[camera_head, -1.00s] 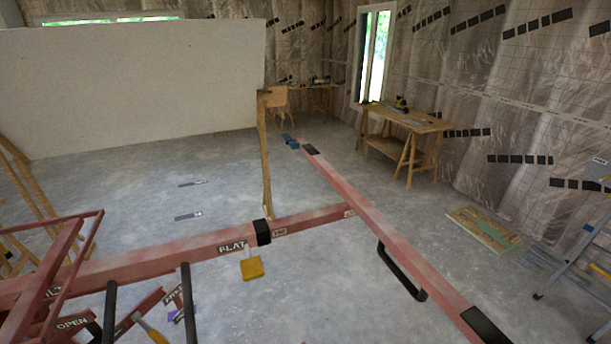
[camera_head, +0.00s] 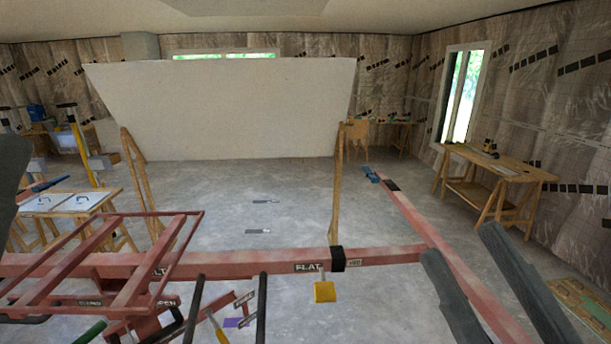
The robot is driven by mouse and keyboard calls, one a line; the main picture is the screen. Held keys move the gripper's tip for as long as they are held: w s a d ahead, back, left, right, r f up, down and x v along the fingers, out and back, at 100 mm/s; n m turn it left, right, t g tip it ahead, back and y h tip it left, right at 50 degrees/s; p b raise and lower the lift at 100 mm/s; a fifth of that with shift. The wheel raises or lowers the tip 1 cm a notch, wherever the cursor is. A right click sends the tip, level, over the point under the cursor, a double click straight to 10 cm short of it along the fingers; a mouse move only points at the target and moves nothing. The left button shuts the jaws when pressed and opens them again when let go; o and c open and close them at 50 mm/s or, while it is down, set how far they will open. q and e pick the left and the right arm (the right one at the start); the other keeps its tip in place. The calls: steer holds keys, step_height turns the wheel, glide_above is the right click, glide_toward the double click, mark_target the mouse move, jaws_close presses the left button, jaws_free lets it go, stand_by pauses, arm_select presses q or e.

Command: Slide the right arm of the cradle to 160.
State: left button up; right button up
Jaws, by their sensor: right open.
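The cradle's right arm (camera_head: 428,228) is a long red bar running diagonally on the right, with a black pad and a blue tip at its far end. A red crossbar (camera_head: 228,263) meets it. A black collar (camera_head: 337,259) sits on the crossbar between a FLAT label (camera_head: 308,267) and a small label (camera_head: 354,262) whose number is hard to read. My right gripper (camera_head: 460,243) is open, with its two dark grey fingers on either side of the red bar in the picture. Contact is unclear. The bar's black handle is hidden. My left gripper is not identifiable.
A large white panel (camera_head: 220,110) stands upright at the back. Wooden trestles hold a workbench (camera_head: 500,163) at right. A yellow tag (camera_head: 324,292) hangs below the crossbar. A red frame (camera_head: 120,245) fills the lower left. The middle floor is open.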

steer(key=d+r+m+t+h+p, duration=0.2)
steer(key=r+m+h+p, duration=0.2)
steer(key=r+p, duration=0.3)
steer(key=d+r+m+t+h+p, duration=0.2)
steer(key=r+m+h+p, duration=0.2)
steer(key=r, duration=1.1)
steer(key=p, duration=0.3)
steer(key=shift+s+d+r, duration=0.15)
steer(key=shift+s, duration=0.25)
